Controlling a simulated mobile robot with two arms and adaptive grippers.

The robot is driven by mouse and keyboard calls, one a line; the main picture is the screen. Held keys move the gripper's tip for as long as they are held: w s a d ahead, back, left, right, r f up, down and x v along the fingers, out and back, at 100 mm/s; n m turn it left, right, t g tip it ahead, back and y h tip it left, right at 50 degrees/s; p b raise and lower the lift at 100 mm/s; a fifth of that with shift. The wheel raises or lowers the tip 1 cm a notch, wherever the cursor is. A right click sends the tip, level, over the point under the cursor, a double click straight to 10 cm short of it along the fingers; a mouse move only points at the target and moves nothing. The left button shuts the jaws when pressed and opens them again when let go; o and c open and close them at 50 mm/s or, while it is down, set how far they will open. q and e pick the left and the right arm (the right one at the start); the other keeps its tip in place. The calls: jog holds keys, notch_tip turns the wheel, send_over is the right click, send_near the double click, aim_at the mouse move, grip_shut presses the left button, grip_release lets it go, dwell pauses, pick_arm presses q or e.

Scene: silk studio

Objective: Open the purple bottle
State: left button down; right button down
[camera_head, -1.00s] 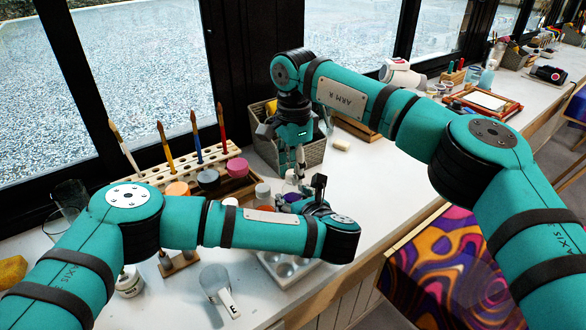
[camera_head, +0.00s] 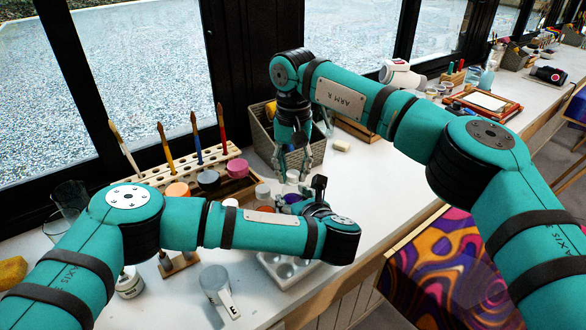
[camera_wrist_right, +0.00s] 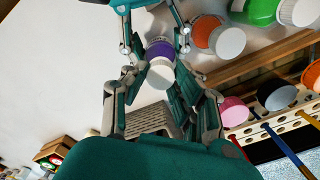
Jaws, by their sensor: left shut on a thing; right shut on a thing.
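The purple bottle (camera_wrist_right: 160,49) with its white cap (camera_wrist_right: 160,75) is near the top middle of the right wrist view. My left gripper (camera_wrist_right: 152,30) is shut on the bottle's body there. My right gripper (camera_wrist_right: 159,86) is shut around the white cap. In the head view, my right gripper (camera_head: 292,172) points down from above onto the white cap (camera_head: 292,177). My left gripper (camera_head: 304,196) is low beside the bottle, and the arm and fingers hide most of the body. I cannot tell whether the cap is still joined to the bottle.
An orange bottle (camera_wrist_right: 206,30) and a green bottle (camera_wrist_right: 258,10) lie close by in the wrist view. A wooden brush rack (camera_head: 150,176), a wicker basket (camera_head: 262,140) and a white palette (camera_head: 268,262) surround the grippers.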

aim_at(293, 173)
jog(key=shift+r, duration=0.15)
jog(key=shift+r, duration=1)
jog(key=shift+r, duration=2)
pick_arm(q)
jog(key=c, duration=0.6)
grip_release()
jog(key=shift+c, duration=0.2)
